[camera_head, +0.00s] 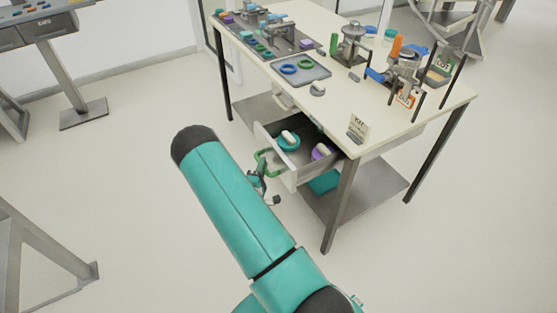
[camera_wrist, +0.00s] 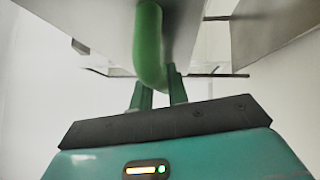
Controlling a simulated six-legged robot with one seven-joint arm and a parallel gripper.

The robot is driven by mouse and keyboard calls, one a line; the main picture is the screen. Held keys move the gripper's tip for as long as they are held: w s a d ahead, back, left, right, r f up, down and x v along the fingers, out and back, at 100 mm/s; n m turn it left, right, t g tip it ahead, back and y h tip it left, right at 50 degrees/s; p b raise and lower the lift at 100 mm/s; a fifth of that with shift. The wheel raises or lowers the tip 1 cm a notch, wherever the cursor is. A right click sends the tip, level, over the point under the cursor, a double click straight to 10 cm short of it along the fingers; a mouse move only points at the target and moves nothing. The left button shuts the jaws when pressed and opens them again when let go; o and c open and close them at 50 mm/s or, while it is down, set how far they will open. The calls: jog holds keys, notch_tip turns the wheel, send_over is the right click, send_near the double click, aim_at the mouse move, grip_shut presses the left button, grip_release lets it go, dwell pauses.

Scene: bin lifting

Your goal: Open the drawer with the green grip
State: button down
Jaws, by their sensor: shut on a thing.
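The drawer (camera_head: 288,178) under the near side of the white-topped table stands pulled out in the head view. A teal ring, a purple piece and pale pieces lie inside it. Its green grip (camera_head: 263,161) is on the drawer's front face, and it also shows large in the wrist view (camera_wrist: 149,45). My gripper (camera_wrist: 160,92) is shut on the green grip, with its two fingers at the grip's lower end. In the head view my teal arm reaches up to the drawer front and partly hides the gripper.
The table (camera_head: 330,95) carries trays with coloured rings, clamps and small fixtures, and a small sign card (camera_head: 358,128) near its edge. A teal box (camera_head: 323,182) sits on the lower shelf below the drawer. Other benches stand at the left. The floor in front is clear.

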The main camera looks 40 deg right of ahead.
jog(key=shift+w+a, duration=0.2)
jog(key=shift+a, duration=0.55)
jog(key=shift+w+a, duration=0.2)
jog(key=shift+a, duration=0.55)
jog(key=shift+w+a, duration=0.2)
jog(key=shift+a, duration=0.55)
jog(key=c, duration=1.4)
grip_release()
jog(key=shift+o, duration=0.2)
jog(key=v, duration=1.3)
jog(key=shift+s+a, duration=0.3)
jog(key=shift+f, duration=0.1)
